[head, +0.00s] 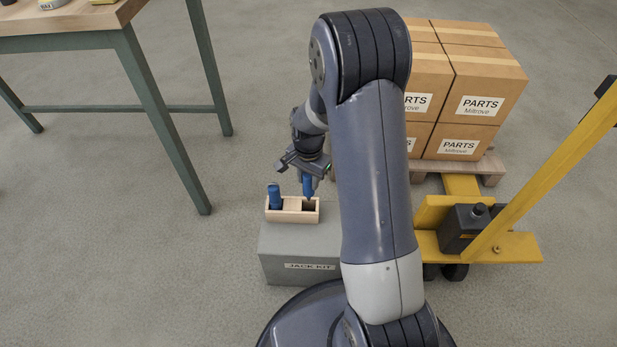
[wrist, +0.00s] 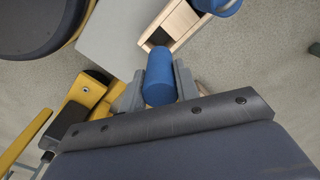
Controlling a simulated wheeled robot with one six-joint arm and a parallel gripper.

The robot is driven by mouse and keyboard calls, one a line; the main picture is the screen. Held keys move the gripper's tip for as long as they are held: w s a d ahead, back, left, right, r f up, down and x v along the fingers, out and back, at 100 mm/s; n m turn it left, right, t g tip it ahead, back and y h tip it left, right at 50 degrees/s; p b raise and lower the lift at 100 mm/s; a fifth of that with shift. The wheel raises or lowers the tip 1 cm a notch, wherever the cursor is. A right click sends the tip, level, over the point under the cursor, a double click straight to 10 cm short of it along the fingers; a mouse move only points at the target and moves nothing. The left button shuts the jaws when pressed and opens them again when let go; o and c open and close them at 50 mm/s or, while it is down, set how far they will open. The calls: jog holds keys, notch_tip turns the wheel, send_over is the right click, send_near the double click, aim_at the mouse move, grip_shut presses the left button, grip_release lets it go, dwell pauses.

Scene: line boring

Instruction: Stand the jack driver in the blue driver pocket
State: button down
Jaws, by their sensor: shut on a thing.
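My gripper (head: 306,172) is shut on the jack driver (head: 308,186), which has a blue handle and a dark narrow tip pointing down. The wrist view shows its handle (wrist: 159,78) between the two grey fingers. Below it is a small wooden holder (head: 292,217) on a grey box. The driver's tip is at the dark right-hand opening (wrist: 158,38) of the holder; I cannot tell whether it is inside or just above. Another blue cylinder (head: 274,196) stands in the left end of the holder. It shows partly at the top edge of the wrist view.
The grey box (head: 295,252) is labelled JACK KIT. A yellow pallet jack (head: 480,240) with a dark unit stands to the right, before stacked PARTS cartons (head: 470,90) on a pallet. A green-legged table (head: 150,95) stands at left. The floor between is clear.

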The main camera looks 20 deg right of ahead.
aim_at(308, 193)
jog(key=shift+f, duration=0.4)
jog(key=shift+f, duration=0.2)
dwell(0.6)
jog(key=shift+f+b, duration=0.5)
jog(key=shift+b, duration=0.05)
jog(key=shift+f, duration=0.15)
dwell(0.5)
jog(key=shift+f+b, duration=0.5)
jog(key=shift+f, duration=0.15)
jog(key=shift+f, duration=0.15)
dwell(0.5)
jog(key=shift+f+b, duration=0.45)
jog(key=shift+f, duration=0.2)
jog(key=shift+f, duration=0.2)
dwell(0.5)
jog(key=shift+f+b, duration=0.45)
jog(key=shift+f, duration=0.05)
